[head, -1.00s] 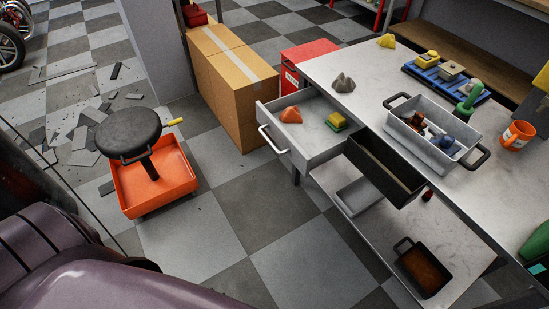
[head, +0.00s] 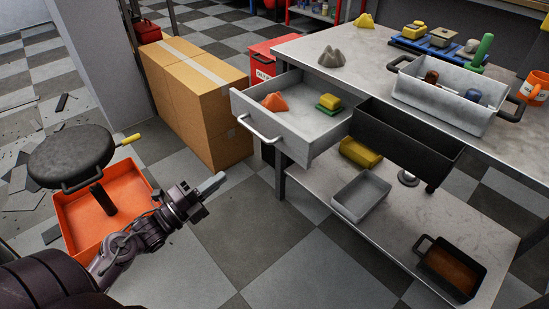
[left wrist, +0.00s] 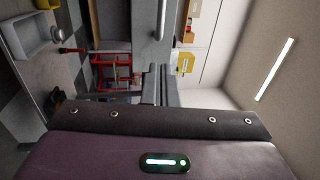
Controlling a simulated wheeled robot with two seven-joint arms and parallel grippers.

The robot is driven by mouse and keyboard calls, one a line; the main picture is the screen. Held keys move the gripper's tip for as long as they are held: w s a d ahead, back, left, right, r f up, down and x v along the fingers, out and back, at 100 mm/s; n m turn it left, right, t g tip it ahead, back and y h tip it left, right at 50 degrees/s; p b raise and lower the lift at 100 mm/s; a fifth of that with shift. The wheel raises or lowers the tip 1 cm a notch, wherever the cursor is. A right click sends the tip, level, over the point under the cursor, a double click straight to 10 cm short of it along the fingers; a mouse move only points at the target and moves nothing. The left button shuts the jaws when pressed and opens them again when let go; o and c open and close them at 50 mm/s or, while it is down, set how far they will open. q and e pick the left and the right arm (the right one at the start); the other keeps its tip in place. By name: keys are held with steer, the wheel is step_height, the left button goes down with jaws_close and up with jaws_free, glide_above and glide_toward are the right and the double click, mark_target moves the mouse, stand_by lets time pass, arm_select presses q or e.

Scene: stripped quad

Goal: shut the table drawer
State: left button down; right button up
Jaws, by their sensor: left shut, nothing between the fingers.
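The table drawer (head: 318,138) is pale grey and stands pulled out from the left end of the metal-topped table (head: 395,52). Its bar handle (head: 260,132) is on the front panel. An orange lump (head: 275,102) and a yellow-and-green block (head: 329,102) lie inside. My left gripper (head: 215,184) is shut and empty, in front of the drawer, left of and lower than the handle in the picture, and apart from it. Its fingers show in the left wrist view (left wrist: 160,84), with a pale panel and a bar beyond them. My right gripper is not in view.
A dark open bin (head: 405,146) hangs beside the drawer, under the tabletop. Cardboard boxes (head: 195,95) stand behind the drawer to the left. Floor below the drawer front is clear.

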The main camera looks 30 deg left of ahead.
arm_select(q)
steer(key=x, duration=1.3)
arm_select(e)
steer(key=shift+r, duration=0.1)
